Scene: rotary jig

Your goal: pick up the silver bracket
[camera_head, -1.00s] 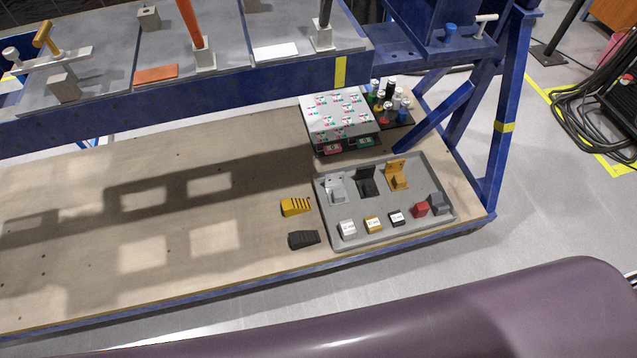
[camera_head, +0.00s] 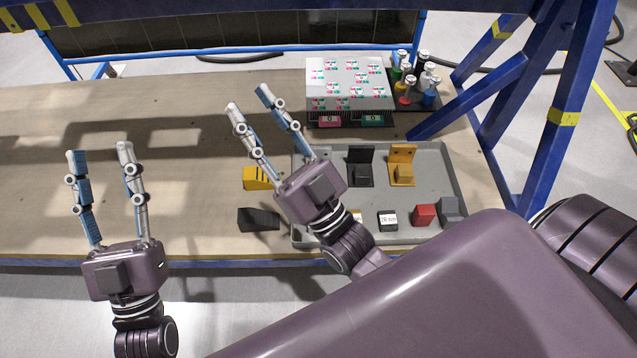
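The silver bracket cannot be made out now; my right gripper covers the left part of the grey tray (camera_head: 440,178), where the bracket stood before. A black bracket (camera_head: 360,168) and a yellow bracket (camera_head: 402,165) stand in the tray's back row. My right gripper (camera_head: 249,97) is open and empty, its hand over the tray's left side and its fingers pointing away past the tray's left edge. My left gripper (camera_head: 100,150) is open and empty, over the wooden shelf well left of the tray.
A yellow wedge (camera_head: 257,178) and a black wedge (camera_head: 258,219) lie left of the tray. Small blocks, including a red one (camera_head: 424,215), sit in its front row. A white patterned box (camera_head: 348,84) and several bottles stand behind. Blue frame posts (camera_head: 560,120) rise at right.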

